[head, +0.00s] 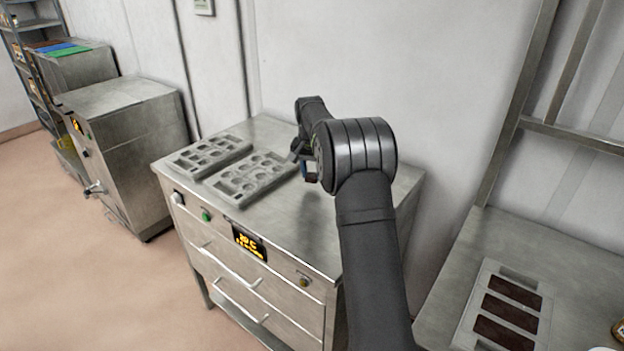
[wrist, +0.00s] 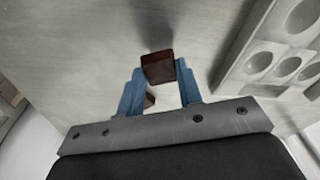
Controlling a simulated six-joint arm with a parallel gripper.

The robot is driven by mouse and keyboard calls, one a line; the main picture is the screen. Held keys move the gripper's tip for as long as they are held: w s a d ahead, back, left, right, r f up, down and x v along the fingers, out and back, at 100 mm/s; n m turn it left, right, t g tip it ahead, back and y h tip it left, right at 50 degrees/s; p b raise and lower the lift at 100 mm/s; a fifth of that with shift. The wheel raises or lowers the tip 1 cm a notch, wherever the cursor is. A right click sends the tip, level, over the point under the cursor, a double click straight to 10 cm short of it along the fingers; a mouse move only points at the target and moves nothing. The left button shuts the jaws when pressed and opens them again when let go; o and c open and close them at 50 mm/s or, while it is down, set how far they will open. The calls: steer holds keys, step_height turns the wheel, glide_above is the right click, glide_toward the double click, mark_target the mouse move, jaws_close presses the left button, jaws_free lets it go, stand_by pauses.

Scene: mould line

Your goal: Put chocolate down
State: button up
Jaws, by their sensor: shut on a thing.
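The chocolate (wrist: 158,66) is a dark brown block in the wrist view. My gripper (wrist: 159,75) is shut on it, with a blue finger on either side. A smaller brown patch (wrist: 150,101) shows between the fingers; I cannot tell whether it is part of the same piece. Steel worktop lies beyond the block, with a dark shadow on it, so the block looks held above the top. In the head view, my gripper (head: 309,170) is over the steel cabinet top (head: 315,235), right of the moulds, and the chocolate cannot be made out.
Two grey moulds, a left one (head: 212,155) and a right one (head: 252,180), lie on the cabinet. The nearer cabinet top is bare. A pale tray (head: 470,322) with three dark slabs sits on the right-hand bench (head: 560,255). Another steel machine (head: 125,130) stands at left.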

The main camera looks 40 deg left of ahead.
mark_target(312, 176)
steer(key=shift+f, duration=1.35)
steer(key=shift+f, duration=0.15)
steer(key=o, duration=1)
steer(key=shift+c, duration=0.2)
step_height(312, 176, up, 12)
steer(key=s, duration=0.1)
steer(key=shift+s+d, duration=0.15)
steer(key=shift+d, duration=0.15)
steer(key=f, duration=0.4)
steer(key=w+f, duration=0.1)
steer(key=f, duration=0.7)
steer(key=shift+w+a, duration=0.15)
steer(key=shift+a, duration=0.1)
steer(key=shift+r, duration=2)
